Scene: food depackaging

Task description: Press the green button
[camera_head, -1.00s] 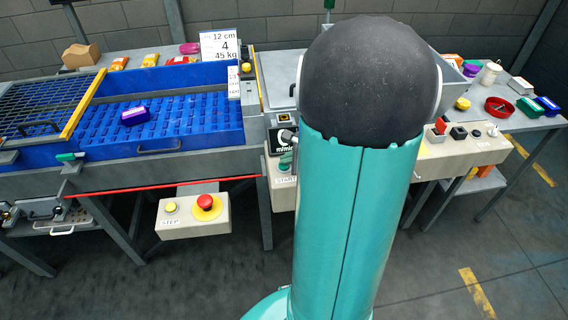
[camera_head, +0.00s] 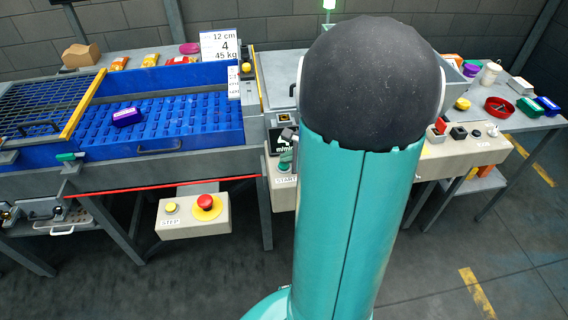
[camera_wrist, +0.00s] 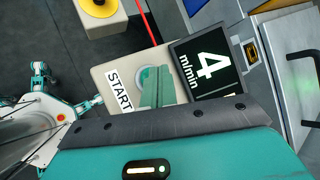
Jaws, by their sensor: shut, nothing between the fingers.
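The green button (camera_head: 285,166) is on the front of the beige START box (camera_head: 281,196), just left of my arm in the head view. In the wrist view the START box (camera_wrist: 118,68) is in front of my gripper (camera_wrist: 157,86). My teal fingers are together and empty. They lie over the green button (camera_wrist: 146,75), whose round rim shows behind them. The fingertips are at or very close to the button; contact cannot be told. My gripper is hidden behind my arm in the head view.
A black display (camera_wrist: 205,62) reading 4 m/min adjoins the START box. The STEP box with a red stop button (camera_head: 205,201) hangs to the left. A purple package (camera_head: 128,117) lies on the blue conveyor (camera_head: 190,118).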

